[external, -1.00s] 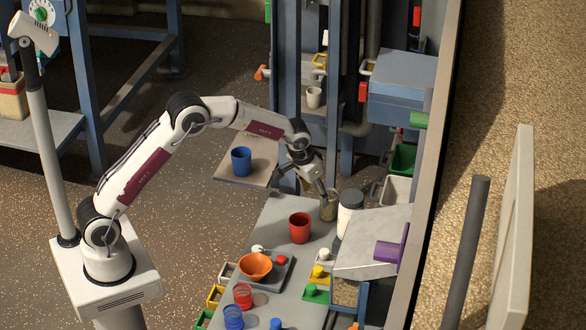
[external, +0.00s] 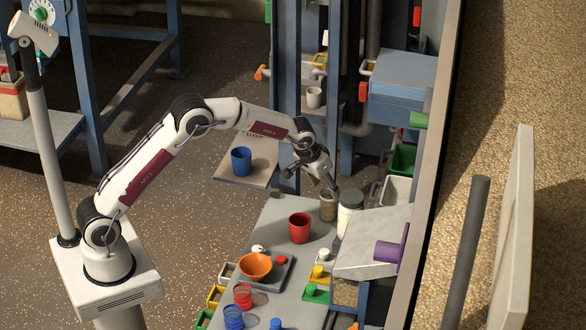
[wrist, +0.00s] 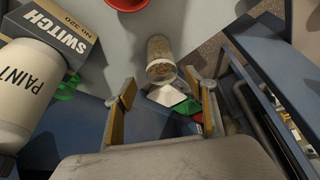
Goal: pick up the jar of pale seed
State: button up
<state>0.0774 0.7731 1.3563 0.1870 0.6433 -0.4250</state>
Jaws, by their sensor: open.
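A clear jar of pale seed (external: 328,207) stands upright at the back of the grey workbench. In the wrist view the same jar (wrist: 160,54) lies ahead of my fingers, roughly centred between them, with tan grain inside. My gripper (external: 328,186) is at the jar's top in the external view, pointing down and to the right. In the wrist view my gripper (wrist: 160,92) is open, with one finger on each side and nothing held. I cannot tell whether a finger touches the jar.
A red cup (external: 300,228) is in front. A grey sloped chute (external: 372,245) stands to the right. Blue posts rise behind.

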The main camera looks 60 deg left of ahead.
aim_at(329, 196)
jog(key=shift+w+f, duration=0.1)
jog(key=shift+f, duration=0.2)
jog(key=shift+f, duration=0.1)
jog(key=shift+x, duration=2.5)
jog(key=shift+a, duration=0.2)
jog(key=c, duration=1.3)
